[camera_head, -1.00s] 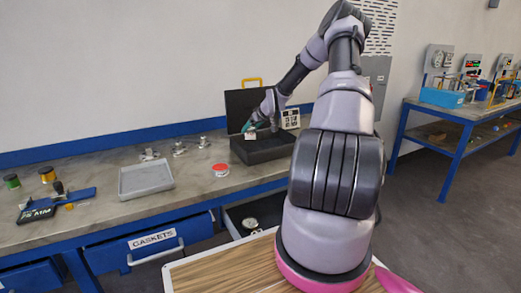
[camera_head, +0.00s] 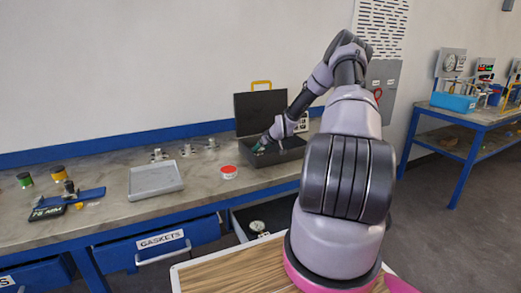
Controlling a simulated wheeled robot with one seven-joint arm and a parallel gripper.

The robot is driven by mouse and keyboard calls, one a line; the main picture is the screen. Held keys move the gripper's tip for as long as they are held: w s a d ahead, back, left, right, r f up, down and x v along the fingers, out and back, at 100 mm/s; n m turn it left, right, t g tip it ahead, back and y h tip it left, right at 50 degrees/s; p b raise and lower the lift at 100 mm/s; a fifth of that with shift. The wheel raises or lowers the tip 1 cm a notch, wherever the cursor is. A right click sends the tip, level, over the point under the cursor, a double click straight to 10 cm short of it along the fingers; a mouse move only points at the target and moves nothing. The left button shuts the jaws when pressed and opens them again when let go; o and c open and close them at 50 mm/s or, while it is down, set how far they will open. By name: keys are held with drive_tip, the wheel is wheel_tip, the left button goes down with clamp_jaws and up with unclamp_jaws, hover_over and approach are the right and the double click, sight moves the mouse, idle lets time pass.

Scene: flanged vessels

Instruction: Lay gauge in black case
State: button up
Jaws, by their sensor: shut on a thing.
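The black case (camera_head: 285,156) stands open on the bench, its lid (camera_head: 240,121) raised at the back. My gripper (camera_head: 260,148) reaches down into the left part of the case from the right. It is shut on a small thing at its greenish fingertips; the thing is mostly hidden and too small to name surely. A round white-faced gauge (camera_head: 257,226) lies in the open drawer (camera_head: 240,217) below the bench.
A red-topped round tin (camera_head: 229,172) and a grey tray (camera_head: 156,180) stand left of the case. Metal fittings (camera_head: 186,150) lie behind the tray. The GASKETS drawer (camera_head: 160,243) is below. A second bench (camera_head: 470,115) stands at the right.

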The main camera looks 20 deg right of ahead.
drive_tip(key=o, duration=1.5)
drive_tip(key=shift+s+d+r, duration=0.1)
drive_tip(key=shift+r, duration=0.15)
drive_tip(key=v, duration=1.1)
drive_tip(key=s+a+r+m+g+h, duration=0.1)
drive_tip(key=s+a+r, duration=0.45)
drive_tip(key=r, duration=0.35)
drive_tip(key=s+a+r+m+g+h, duration=0.1)
drive_tip(key=s+a+r, duration=0.3)
drive_tip(key=s+r, duration=0.35)
drive_tip(key=s+a+r+m+g+h, duration=0.1)
drive_tip(key=s+a+r, duration=0.4)
drive_tip(key=r, duration=0.5)
drive_tip(key=s+a+r+m+y, duration=0.1)
drive_tip(key=s+a+r, duration=0.1)
drive_tip(key=s, duration=0.5)
drive_tip(key=s+a+r+m+y, duration=0.1)
drive_tip(key=s+a+r, duration=0.2)
drive_tip(key=s, duration=0.4)
drive_tip(key=s+a+r+m+t+y, duration=0.1)
drive_tip(key=s+a+r, duration=0.1)
drive_tip(key=s, duration=0.5)
drive_tip(key=shift+s+a+r+m, duration=0.1)
drive_tip(key=shift+a+r+m, duration=0.1)
drive_tip(key=shift+a, duration=0.2)
drive_tip(key=shift+s+a+r+m, duration=0.1)
drive_tip(key=shift+a+m, duration=0.1)
drive_tip(key=shift+a, duration=0.15)
